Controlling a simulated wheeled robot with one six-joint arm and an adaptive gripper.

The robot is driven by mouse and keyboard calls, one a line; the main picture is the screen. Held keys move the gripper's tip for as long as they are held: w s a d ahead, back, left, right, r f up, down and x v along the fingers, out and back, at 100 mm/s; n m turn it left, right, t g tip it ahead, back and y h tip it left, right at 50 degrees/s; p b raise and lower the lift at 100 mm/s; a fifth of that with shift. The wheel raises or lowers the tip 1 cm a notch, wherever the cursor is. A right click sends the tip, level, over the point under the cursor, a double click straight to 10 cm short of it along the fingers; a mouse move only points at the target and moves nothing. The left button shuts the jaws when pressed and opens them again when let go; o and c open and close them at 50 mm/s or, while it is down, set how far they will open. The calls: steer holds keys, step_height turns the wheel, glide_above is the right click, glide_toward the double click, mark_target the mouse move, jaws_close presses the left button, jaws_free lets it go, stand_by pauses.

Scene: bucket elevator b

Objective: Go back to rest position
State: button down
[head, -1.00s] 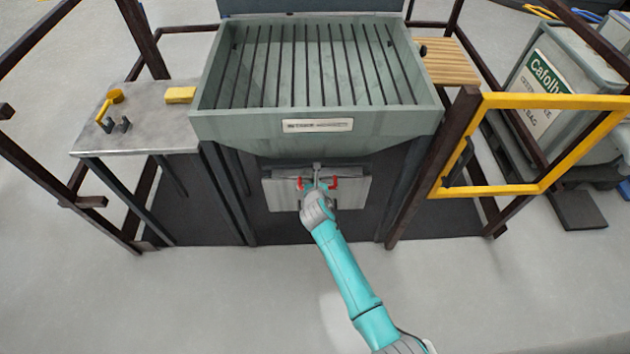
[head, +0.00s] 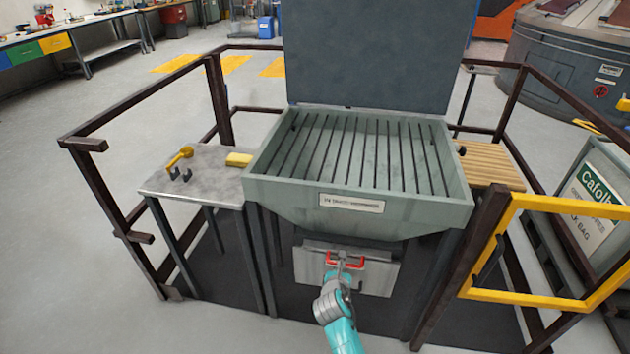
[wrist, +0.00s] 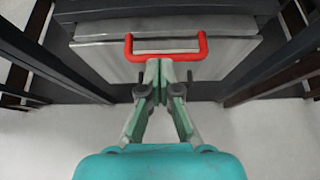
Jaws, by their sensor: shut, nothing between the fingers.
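My gripper (head: 340,275) is in front of the grey hatch panel (head: 378,277) under the hopper. In the wrist view my gripper (wrist: 165,66) is shut, its fingertips together and empty. The fingertips appear just below the red handle (wrist: 168,47) on the panel. The red handle also shows in the head view (head: 345,261). I cannot tell whether the fingertips touch it. My teal arm reaches up from the bottom of the head view.
The grated hopper (head: 285,205) has its lid (head: 375,50) raised. A metal table (head: 205,190) with a yellow tool (head: 180,157) stands at left. A yellow gate frame (head: 487,299) and dark rails enclose the right side. Open floor lies at lower left.

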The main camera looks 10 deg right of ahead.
steer(key=s+d+f+m+t+y, duration=0.1)
steer(key=s+f+m+y, duration=0.15)
steer(key=s+m, duration=0.9)
steer(key=s+d+f+m+y, duration=0.1)
steer(key=s+f+m, duration=0.15)
steer(key=s, duration=1.75)
steer(key=s+r+m+t, duration=0.2)
steer(key=s+r+m, duration=1.6)
steer(key=s+r, duration=0.4)
steer(key=s+d, duration=0.1)
steer(key=s, duration=0.1)
steer(key=shift+s+r, duration=0.25)
steer(key=shift+s, duration=0.05)
